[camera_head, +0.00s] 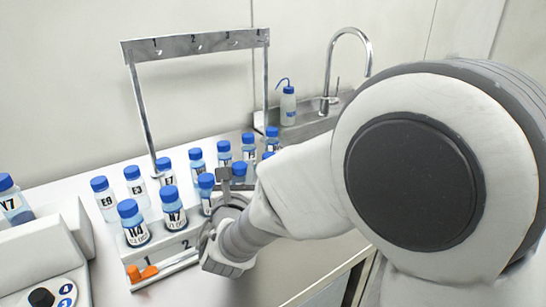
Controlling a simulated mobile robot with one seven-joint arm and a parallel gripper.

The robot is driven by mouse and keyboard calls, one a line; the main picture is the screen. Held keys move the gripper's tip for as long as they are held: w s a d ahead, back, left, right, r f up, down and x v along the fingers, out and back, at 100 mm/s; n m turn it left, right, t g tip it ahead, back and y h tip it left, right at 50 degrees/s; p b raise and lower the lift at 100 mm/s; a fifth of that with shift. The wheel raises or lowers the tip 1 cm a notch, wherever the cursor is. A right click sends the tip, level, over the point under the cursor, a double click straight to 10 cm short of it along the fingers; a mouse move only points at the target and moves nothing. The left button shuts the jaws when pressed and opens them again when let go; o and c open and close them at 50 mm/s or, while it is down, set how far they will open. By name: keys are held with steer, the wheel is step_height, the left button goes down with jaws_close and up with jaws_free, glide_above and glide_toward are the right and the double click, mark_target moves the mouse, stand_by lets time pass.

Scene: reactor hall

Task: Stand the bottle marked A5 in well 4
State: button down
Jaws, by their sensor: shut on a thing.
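A bottle marked N4 (133,226) stands behind number 1 and one that looks like N7 (174,211) behind number 2. Another blue-capped bottle (206,194) stands just left of my gripper. Well 4 and its number are hidden behind my gripper and arm. No A5 mark is readable.
A back row of bottles includes E9 (104,202) and several others. A metal frame (195,45) with numbered notches rises behind them. A sink tap (345,45) and wash bottle (288,108) stand at the back. A grey device (35,255) is at left. Orange pieces (142,271) lie in front.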

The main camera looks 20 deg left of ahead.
steer(key=shift+f+b, duration=0.1)
steer(key=shift+b, duration=0.2)
steer(key=shift+c, duration=2.2)
jaws_free()
steer(key=shift+r, duration=0.2)
